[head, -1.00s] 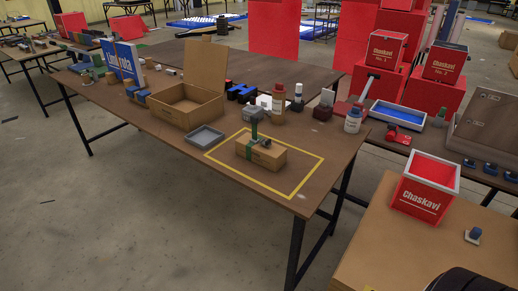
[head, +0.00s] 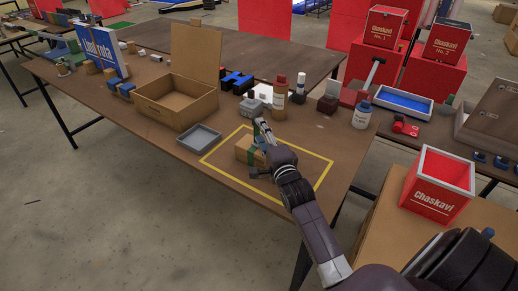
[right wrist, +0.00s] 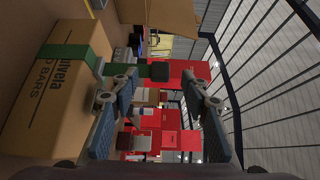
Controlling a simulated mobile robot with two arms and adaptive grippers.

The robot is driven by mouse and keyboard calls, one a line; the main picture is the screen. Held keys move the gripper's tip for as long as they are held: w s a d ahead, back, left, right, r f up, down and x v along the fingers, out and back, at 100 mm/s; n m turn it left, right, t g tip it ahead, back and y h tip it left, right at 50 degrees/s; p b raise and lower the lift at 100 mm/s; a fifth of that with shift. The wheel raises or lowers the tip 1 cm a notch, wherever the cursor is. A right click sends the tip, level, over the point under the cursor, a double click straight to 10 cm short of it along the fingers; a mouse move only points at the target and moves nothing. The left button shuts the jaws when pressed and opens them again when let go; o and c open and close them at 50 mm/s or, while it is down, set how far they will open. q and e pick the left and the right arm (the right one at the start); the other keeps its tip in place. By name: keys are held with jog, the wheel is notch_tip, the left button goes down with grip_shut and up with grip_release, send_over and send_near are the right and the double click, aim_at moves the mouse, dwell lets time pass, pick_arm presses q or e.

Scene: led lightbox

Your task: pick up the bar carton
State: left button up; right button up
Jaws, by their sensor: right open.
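The bar carton (head: 245,149) is a brown box with a green band, lying inside a yellow outline on the brown table. A green post with a dark block at its end stands out from its top. My right gripper (head: 264,133) is at the carton and hides its right part. In the right wrist view the carton (right wrist: 62,88) fills the left side, with printed lettering. The open fingers (right wrist: 160,92) point past its face, and the dark block (right wrist: 158,71) shows between them, beyond the tips. Contact cannot be told. My left gripper is out of view.
A grey tray (head: 200,138) and an open cardboard box (head: 212,107) stand left of the carton. Bottles (head: 279,101) and small items stand behind it. The outlined area's right part is bare under my arm.

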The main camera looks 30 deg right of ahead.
aim_at(257, 127)
jog(key=p+x, duration=0.2)
jog(key=x, duration=0.4)
jog(key=shift+s+d, duration=0.1)
jog(key=shift+d, duration=0.1)
jog(key=c, duration=0.4)
grip_shut()
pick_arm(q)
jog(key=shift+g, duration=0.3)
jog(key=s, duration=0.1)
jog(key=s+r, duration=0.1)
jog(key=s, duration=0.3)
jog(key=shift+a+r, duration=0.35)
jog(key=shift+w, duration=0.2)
